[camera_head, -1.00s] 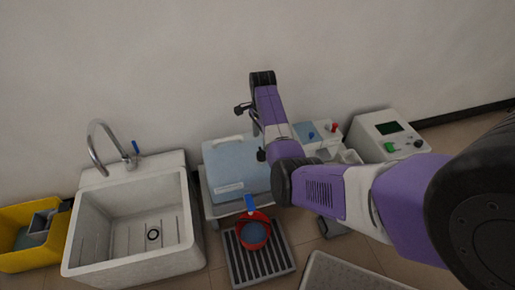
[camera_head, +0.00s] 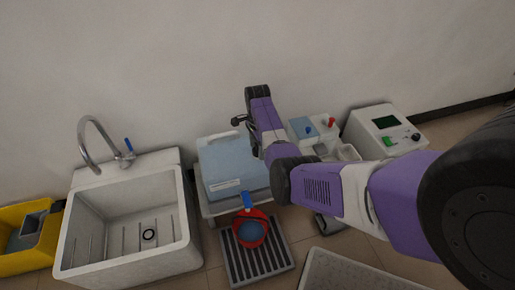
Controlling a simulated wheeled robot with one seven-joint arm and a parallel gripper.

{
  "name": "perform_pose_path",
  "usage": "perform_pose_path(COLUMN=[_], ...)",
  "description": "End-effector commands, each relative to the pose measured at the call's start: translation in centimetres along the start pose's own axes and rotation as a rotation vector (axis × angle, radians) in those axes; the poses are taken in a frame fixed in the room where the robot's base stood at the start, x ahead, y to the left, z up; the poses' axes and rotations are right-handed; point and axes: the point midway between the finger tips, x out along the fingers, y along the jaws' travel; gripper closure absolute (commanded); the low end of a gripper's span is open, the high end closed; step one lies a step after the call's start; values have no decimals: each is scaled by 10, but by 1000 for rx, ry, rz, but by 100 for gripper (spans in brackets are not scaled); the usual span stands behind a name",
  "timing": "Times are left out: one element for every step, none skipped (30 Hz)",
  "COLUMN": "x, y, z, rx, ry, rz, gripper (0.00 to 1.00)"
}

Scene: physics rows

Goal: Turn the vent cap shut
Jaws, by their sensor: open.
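I cannot pick out the vent cap for certain. A blue-lidded box (camera_head: 222,168) with a white handle stands by the wall, and my arm hides its right side. Right of my arm is a white unit (camera_head: 325,133) with a small blue part and a red knob (camera_head: 332,122) on top. My gripper (camera_head: 238,121) is at the far end of my purple arm, over the back of the blue lid. It is open and looks empty. My wrist hides much of it, and I cannot tell whether it touches anything.
A white sink (camera_head: 128,225) with a tap is on the left, and a yellow bin (camera_head: 38,258) beyond it. A red pot (camera_head: 251,229) with a blue handle stands on a slatted grate (camera_head: 275,263). A grey box with a green screen (camera_head: 385,130) is at right.

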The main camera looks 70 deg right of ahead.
Motion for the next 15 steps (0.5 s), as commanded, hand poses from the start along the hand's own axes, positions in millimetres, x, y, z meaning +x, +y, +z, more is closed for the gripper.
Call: perform_pose_path(x=[0,0,0,0,0,0,0,0,0,0,0,-1,-1,-1,-1], y=[0,0,0,0,0,0,0,0,0,0,0,0,0,0,0], z=[0,0,0,0,0,0,0,0,0,0,0,0,0,0,0], rx=[0,0,0,0,0,0,0,0,-1,-1,-2,-4,-7,-10,-17], ry=[0,0,0,0,0,0,0,0,0,0,0,0,0,0,0], rz=[0,0,0,0,0,0,0,0,0,0,0,0,0,0,0], gripper=[39,43,50,56,62,70,76,82,85,85,85,85,85,85,85])
